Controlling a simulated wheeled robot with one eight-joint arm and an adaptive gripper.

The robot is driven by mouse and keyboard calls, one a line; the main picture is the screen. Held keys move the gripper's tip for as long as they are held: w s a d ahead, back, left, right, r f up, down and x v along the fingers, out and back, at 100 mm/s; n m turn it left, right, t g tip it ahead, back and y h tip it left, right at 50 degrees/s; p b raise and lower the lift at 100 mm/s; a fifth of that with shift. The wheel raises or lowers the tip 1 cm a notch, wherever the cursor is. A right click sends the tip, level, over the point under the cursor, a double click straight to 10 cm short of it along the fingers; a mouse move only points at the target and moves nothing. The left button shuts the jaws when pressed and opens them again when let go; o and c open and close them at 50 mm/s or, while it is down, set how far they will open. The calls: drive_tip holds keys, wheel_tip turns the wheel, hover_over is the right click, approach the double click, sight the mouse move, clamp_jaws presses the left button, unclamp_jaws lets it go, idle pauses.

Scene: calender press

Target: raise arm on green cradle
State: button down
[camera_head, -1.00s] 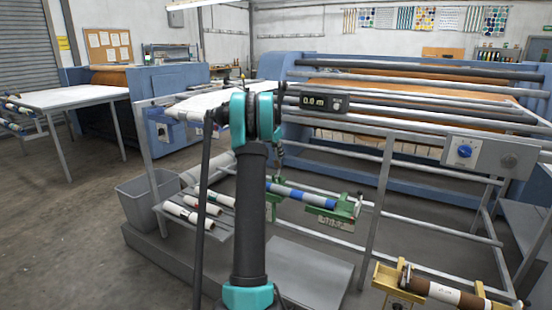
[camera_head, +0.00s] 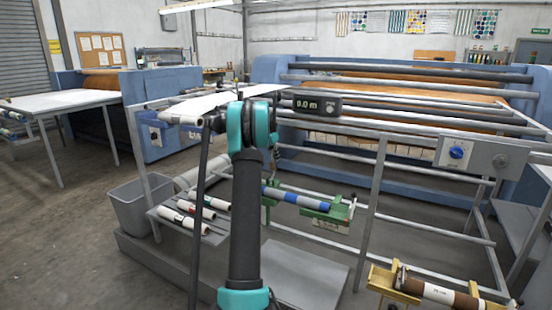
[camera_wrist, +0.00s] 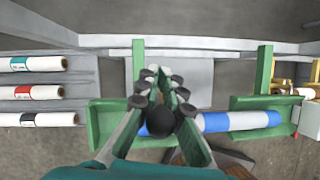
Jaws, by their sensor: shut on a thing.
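The green cradle (camera_head: 312,224) stands low beyond my arm, in the lower frame of the machine. A grey roll with blue bands (camera_head: 308,202) lies in it. In the wrist view the cradle shows a green end post (camera_wrist: 264,70) at right and a green wall (camera_wrist: 95,122) at left; the banded roll (camera_wrist: 240,121) runs between. My gripper (camera_wrist: 161,88) is over the cradle's left part, shut on a black round knob (camera_wrist: 160,123) between its fingers. The fingers hide most of whatever the knob sits on. In the head view my arm hides the gripper.
White rolls (camera_head: 190,215) lie on a grey rack left of the cradle, beside a grey bin (camera_head: 130,205). A yellow cradle (camera_head: 384,278) with a brown roll (camera_head: 438,292) stands at front right. Metal rails (camera_head: 375,195) and a display box (camera_head: 317,105) stand close around my arm.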

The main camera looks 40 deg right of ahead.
drive_tip(key=shift+w+a+f, duration=0.1)
idle(0.5)
drive_tip(key=c, duration=1.9)
unclamp_jaws()
drive_tip(key=shift+f, duration=0.1)
drive_tip(key=shift+c, duration=0.2)
drive_tip(key=o, duration=0.4)
drive_tip(key=shift+c, duration=0.2)
drive_tip(key=w+r, duration=0.1)
drive_tip(key=r, duration=0.5)
drive_tip(key=w+d+r, duration=0.1)
drive_tip(key=r, duration=1.1)
drive_tip(key=shift+w+d+r, duration=0.15)
drive_tip(key=shift+w+d, duration=0.25)
drive_tip(key=shift+r, duration=0.8)
